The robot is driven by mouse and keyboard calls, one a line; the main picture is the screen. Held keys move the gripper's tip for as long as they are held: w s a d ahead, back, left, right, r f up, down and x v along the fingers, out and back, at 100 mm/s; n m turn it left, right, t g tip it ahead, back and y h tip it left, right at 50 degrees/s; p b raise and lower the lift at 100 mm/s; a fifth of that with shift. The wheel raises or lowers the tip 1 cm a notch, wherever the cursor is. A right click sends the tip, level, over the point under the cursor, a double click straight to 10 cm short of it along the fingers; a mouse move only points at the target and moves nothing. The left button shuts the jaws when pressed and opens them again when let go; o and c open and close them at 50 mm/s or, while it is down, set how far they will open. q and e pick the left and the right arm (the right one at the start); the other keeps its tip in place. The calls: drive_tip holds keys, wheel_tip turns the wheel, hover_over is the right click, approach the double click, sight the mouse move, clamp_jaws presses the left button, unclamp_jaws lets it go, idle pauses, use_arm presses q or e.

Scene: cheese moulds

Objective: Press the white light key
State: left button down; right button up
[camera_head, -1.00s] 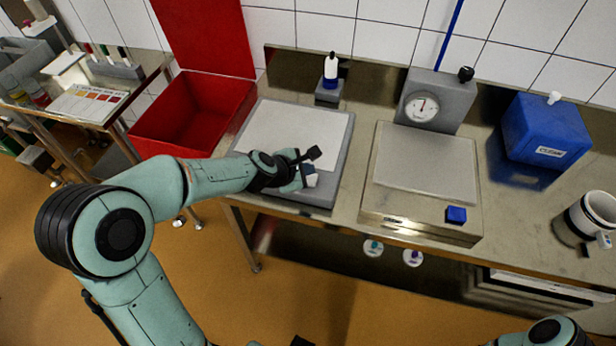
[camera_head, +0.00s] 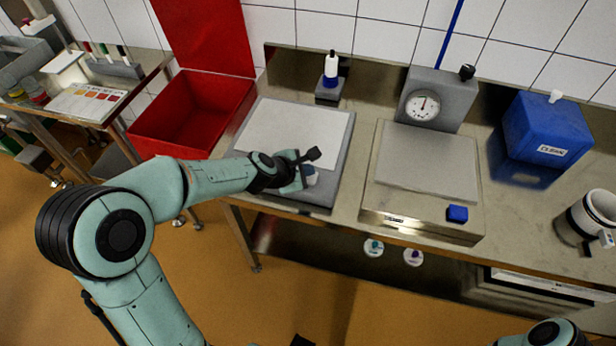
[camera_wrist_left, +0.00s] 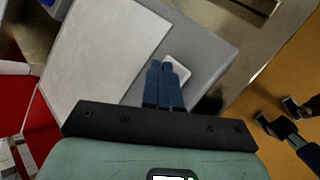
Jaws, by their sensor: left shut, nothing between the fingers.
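The white light key (camera_wrist_left: 185,68) is a small pale block on the grey front border of the light pad (camera_head: 345,150), near its front right corner. The pad's white panel (camera_head: 290,135) lies behind it. My left gripper (camera_wrist_left: 167,68) is shut and empty, with its blue fingers pointing down at the key. In the wrist view the fingertips overlap the key's left edge; I cannot tell whether they touch it. In the head view my left gripper (camera_head: 308,172) hides part of the key. Dark blue and black parts at the wrist view's right edge may be my right gripper.
A red bin (camera_head: 190,115) stands left of the pad. A small bottle (camera_head: 331,68) stands behind it. To the right are a scale (camera_head: 425,165) with a blue button (camera_head: 457,214), a gauge (camera_head: 422,105), a blue box (camera_head: 545,130) and a white mug (camera_head: 590,218).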

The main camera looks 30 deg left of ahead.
use_arm(q)
drive_tip(key=shift+f+b, duration=0.3)
use_arm(e)
drive_tip(key=shift+s+f, duration=0.15)
drive_tip(key=shift+f, duration=0.2)
drive_tip(key=shift+r, duration=0.1)
idle(0.3)
use_arm(q)
drive_tip(key=shift+r+p, duration=0.75)
drive_tip(key=shift+r, duration=0.05)
use_arm(e)
drive_tip(key=shift+w+r, duration=0.45)
drive_tip(key=shift+r, duration=0.3)
use_arm(q)
drive_tip(key=shift+r+p, duration=0.35)
drive_tip(key=shift+r, duration=0.1)
wheel_tip(320, 180, up, 3)
drive_tip(key=shift+w+f+p, duration=0.1)
drive_tip(key=shift+p, duration=1.05)
wheel_tip(320, 180, up, 2)
drive_tip(key=shift+r+p, duration=0.1)
drive_tip(key=shift+p, duration=0.8)
use_arm(e)
drive_tip(key=w+r, duration=0.4)
drive_tip(key=r, duration=0.2)
drive_tip(key=shift+w+t, duration=0.3)
drive_tip(key=shift+s+r, duration=0.15)
